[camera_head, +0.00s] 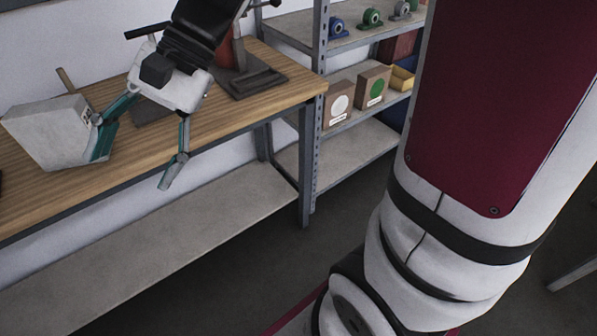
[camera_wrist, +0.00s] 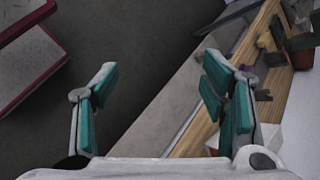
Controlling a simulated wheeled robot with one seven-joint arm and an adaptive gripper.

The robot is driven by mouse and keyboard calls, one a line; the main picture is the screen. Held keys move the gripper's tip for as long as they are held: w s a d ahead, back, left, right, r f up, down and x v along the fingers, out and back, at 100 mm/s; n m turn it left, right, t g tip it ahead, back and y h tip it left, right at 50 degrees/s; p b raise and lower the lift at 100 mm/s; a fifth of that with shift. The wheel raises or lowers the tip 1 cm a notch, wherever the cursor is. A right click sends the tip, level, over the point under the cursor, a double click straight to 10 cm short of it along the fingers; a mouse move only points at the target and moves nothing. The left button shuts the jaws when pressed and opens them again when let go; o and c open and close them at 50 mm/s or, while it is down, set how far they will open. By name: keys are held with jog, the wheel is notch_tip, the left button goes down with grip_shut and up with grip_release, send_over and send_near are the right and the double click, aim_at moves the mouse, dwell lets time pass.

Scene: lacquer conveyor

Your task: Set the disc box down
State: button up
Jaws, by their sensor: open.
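A pale grey-white box (camera_head: 45,131), likely the disc box, is at the left of the wooden workbench (camera_head: 235,107); no disc shows on its visible faces. It looks somewhat tilted, and I cannot tell whether its whole base rests on the bench. My gripper (camera_head: 133,165) is open, its fingers spread wide. One teal finger overlaps the box's right side in the head view; I cannot tell if they touch. The other finger hangs out past the bench's front edge. In the wrist view, the space between the fingers (camera_wrist: 160,82) is empty.
A shelf rack (camera_head: 318,110) at the back holds a white-disc box (camera_head: 338,103), a green-disc box (camera_head: 373,87) and a yellow bin (camera_head: 401,78). Pillow-block-like parts sit above them. A dark fixture (camera_head: 256,82) stands on the bench behind my gripper. The bench's lower shelf (camera_head: 150,245) is bare.

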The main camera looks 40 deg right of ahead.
jog(key=s+d+f+n+t+h, duration=0.1)
jog(key=s+d+n+t+h, duration=0.2)
jog(key=s+d+n+h, duration=0.4)
jog(key=s+d+h, duration=0.2)
jog(key=s+d, duration=0.6)
jog(key=shift+s+f+n+t, duration=0.2)
jog(key=shift+s+n+t, duration=0.1)
jog(key=shift+t, duration=0.1)
jog(key=shift+r, duration=0.15)
